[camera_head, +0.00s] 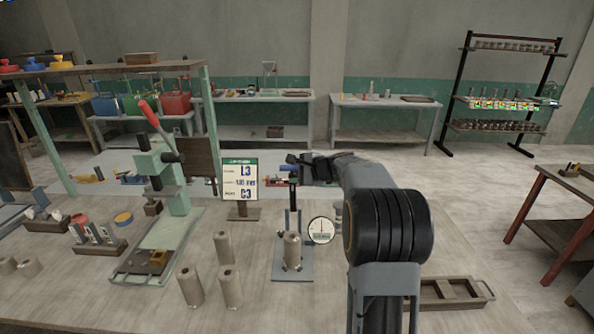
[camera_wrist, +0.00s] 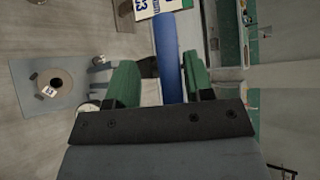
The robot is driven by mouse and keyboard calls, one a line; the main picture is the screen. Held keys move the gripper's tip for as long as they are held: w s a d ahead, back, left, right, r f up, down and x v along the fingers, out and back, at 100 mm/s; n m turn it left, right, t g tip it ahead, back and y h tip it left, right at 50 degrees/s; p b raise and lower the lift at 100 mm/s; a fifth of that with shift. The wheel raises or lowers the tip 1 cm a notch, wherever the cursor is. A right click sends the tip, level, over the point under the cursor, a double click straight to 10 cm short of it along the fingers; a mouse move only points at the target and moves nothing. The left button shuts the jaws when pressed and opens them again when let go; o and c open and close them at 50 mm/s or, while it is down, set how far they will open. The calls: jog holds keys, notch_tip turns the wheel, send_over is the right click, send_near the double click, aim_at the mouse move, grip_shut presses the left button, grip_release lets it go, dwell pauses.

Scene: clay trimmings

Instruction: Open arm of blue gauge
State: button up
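The gauge stands on the table with a grey-blue base plate (camera_head: 292,271) and a round white dial (camera_head: 321,231) on its right. A clay piece (camera_head: 292,251) stands upright on it. The gauge's upright arm (camera_head: 293,198) has a dark top, near my gripper (camera_head: 293,170). In the wrist view a blue bar (camera_wrist: 168,55) lies between the two green fingers of my gripper (camera_wrist: 160,62). A gap shows between the bar and the left finger; the right finger is close to the bar, contact unclear. The base plate (camera_wrist: 22,70) and clay piece (camera_wrist: 66,78) show at left.
A sign (camera_head: 240,180) stands just left behind the gauge. Several clay cylinders (camera_head: 190,287) stand at its left front. A green lever press (camera_head: 172,200) is further left. A wooden tray (camera_head: 455,292) lies to the right.

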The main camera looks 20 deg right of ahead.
jog(key=shift+a+r, duration=0.25)
jog(key=shift+a, duration=0.15)
jog(key=shift+s+d+r, duration=0.1)
jog(key=shift+s+d, duration=0.1)
jog(key=shift+s, duration=0.05)
jog(key=b+v, duration=0.3)
jog(key=v, duration=1)
jog(key=shift+s, duration=0.1)
jog(key=s+a+f+n+g+h, duration=0.25)
jog(key=s+f+n+g, duration=0.3)
jog(key=f, duration=0.45)
jog(key=s+a+f+n+g+h, duration=0.1)
jog(key=s+a+f+n, duration=0.1)
jog(key=s+a+n, duration=0.4)
jog(key=s+a+f+n+g+h, duration=0.1)
jog(key=s+a+f+n+h, duration=0.1)
jog(key=s+a+n, duration=0.5)
jog(key=s+a+f, duration=0.1)
jog(key=s+a, duration=0.1)
jog(key=a, duration=0.1)
jog(key=shift+s+f, duration=0.25)
jog(key=shift+s, duration=0.05)
